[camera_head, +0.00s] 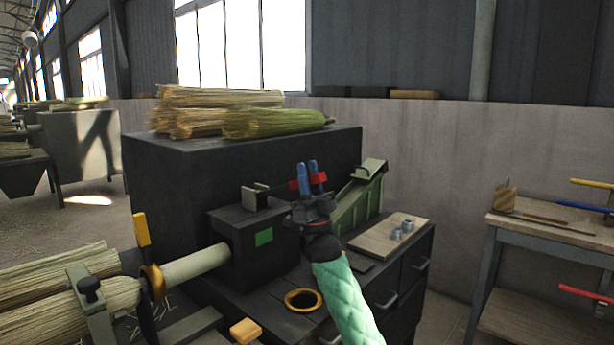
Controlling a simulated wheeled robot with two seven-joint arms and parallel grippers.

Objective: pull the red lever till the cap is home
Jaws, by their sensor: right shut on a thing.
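My right gripper (312,180), with blue fingertips, is above the dark machine housing at the centre. It is shut on the red lever (294,185), whose red shows on both sides of the fingers; the fingers hide its middle. My right arm comes up from below in a green quilted sleeve. A pale rod (196,264) runs from the housing (243,248) with the green square to a bundle of straw (110,297) at the lower left. I cannot pick out the cap for certain. My left gripper is not in view.
A dark cabinet (165,180) carries straw bundles (235,112) behind the machine. A green sloped device (362,200) stands right of my gripper, near a board (385,240) with small metal parts. A gold-rimmed opening (303,300) lies below. A tool table (545,235) stands at right.

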